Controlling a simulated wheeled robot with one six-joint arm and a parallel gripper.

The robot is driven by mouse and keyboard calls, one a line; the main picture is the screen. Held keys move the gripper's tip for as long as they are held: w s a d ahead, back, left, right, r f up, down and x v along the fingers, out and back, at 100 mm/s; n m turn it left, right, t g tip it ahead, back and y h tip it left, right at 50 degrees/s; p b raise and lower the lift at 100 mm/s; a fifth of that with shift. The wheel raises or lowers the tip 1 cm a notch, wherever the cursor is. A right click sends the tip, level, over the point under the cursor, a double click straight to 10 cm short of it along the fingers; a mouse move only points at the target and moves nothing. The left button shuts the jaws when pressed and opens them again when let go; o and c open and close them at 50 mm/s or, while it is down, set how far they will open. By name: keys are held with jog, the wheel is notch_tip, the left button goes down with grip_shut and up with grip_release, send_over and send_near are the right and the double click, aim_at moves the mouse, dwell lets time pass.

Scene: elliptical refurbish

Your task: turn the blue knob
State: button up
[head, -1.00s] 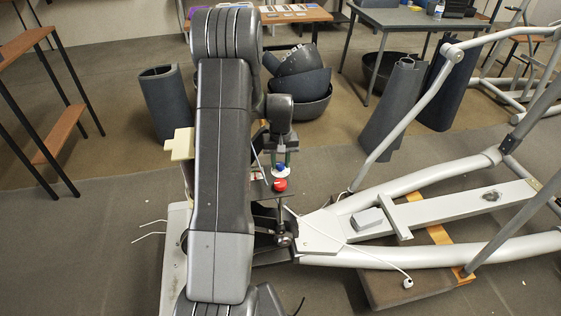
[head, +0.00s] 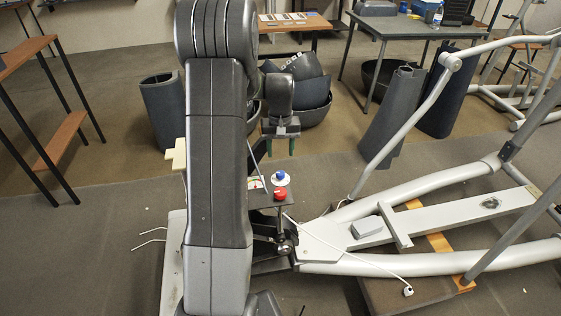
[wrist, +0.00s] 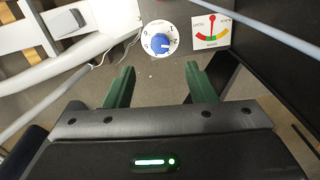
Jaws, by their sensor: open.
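The blue knob (head: 281,176) sits on a white numbered dial on a small dark panel, beside a red knob (head: 280,193). In the wrist view the blue knob (wrist: 162,44) shows at the top middle, with the dial's digits around it. My gripper (head: 281,150) is above and behind the knob in the head view, apart from it. Its green fingers (wrist: 160,88) are spread with nothing between them. The knob lies beyond the fingertips in the wrist view.
A gauge card (wrist: 211,31) with a red pointer is right of the dial. The elliptical's grey frame (head: 430,262) extends to the right. A white cable (head: 345,246) crosses it. Dark bins and covers (head: 398,110) stand behind on the floor.

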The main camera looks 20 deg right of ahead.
notch_tip(320, 180, up, 5)
send_over(280, 172)
jog(key=shift+s+f, duration=0.1)
jog(key=shift+f, duration=0.1)
notch_tip(280, 172, down, 14)
jog(key=shift+r+b, duration=0.15)
jog(key=shift+b, duration=0.3)
jog(key=shift+r, duration=0.15)
dwell(0.4)
